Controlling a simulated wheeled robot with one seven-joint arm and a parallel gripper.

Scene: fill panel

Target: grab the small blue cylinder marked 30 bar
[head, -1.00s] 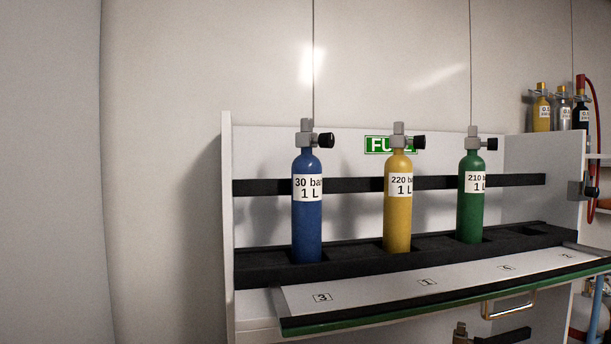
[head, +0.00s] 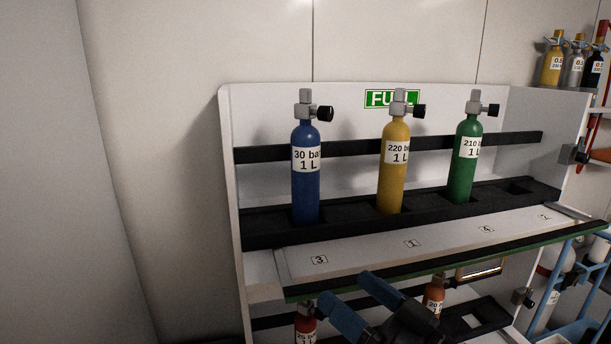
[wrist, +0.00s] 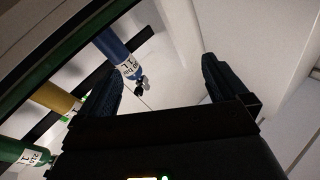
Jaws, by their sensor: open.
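The blue cylinder (head: 305,190), labelled 30 bar 1 L, stands upright at the left of the upper black rack (head: 262,228). It has a grey valve with a black knob. My gripper (head: 346,292) is open and empty, below and in front of the shelf's front edge, lower than the blue cylinder.
A yellow cylinder (head: 392,180) and a green cylinder (head: 462,170) stand to the right. A numbered ledge (head: 380,253) with a dark front edge juts out below the rack. Small cylinders (head: 553,65) stand at upper right.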

